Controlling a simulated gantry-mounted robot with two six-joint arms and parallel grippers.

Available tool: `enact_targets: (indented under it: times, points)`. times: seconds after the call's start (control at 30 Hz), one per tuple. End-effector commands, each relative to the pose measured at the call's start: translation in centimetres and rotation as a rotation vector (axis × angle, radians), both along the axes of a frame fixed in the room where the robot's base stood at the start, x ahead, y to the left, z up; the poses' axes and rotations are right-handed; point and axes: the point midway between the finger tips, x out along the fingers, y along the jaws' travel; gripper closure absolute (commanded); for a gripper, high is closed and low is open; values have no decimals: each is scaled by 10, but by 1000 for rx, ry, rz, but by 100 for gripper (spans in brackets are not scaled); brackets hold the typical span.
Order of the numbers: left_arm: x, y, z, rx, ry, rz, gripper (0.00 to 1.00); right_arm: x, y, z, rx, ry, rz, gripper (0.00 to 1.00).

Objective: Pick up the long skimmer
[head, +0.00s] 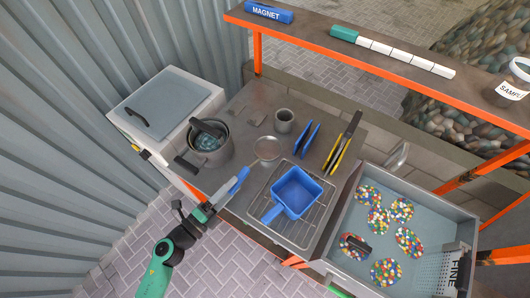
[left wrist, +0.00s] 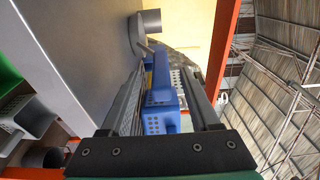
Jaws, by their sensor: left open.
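The long skimmer has a round mesh head (head: 267,148) near the middle of the grey worktop and a blue handle (head: 239,180) pointing toward the near left edge. My left gripper (head: 214,203) is at the handle's near end, by the worktop edge. In the left wrist view a blue perforated piece (left wrist: 160,100), apparently the handle, lies between the two dark fingers of my left gripper (left wrist: 166,88). The jaws are open around it; I cannot tell whether a finger touches it. My right gripper is not in view.
A blue square pan (head: 297,190) sits on a wire rack right of the skimmer. A dark pot (head: 211,157) stands left, a grey cup (head: 284,119) behind. A grey sink (head: 345,205) holds several colourful discs. A shelf (head: 330,37) runs across the back.

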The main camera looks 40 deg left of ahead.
Motion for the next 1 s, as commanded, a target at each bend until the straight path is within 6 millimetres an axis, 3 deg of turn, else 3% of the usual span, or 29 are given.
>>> enact_targets:
  times: [0.23, 0.5, 0.87, 1.0]
  points:
    - [41, 1, 1, 2, -3, -4, 38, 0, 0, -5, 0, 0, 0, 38]
    - [46, 2, 1, 0, 0, 0, 38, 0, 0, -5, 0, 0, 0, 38]
    - [46, 2, 1, 0, -1, -1, 100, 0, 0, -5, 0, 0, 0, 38]
    - [46, 2, 1, 0, -1, -1, 100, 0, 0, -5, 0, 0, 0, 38]
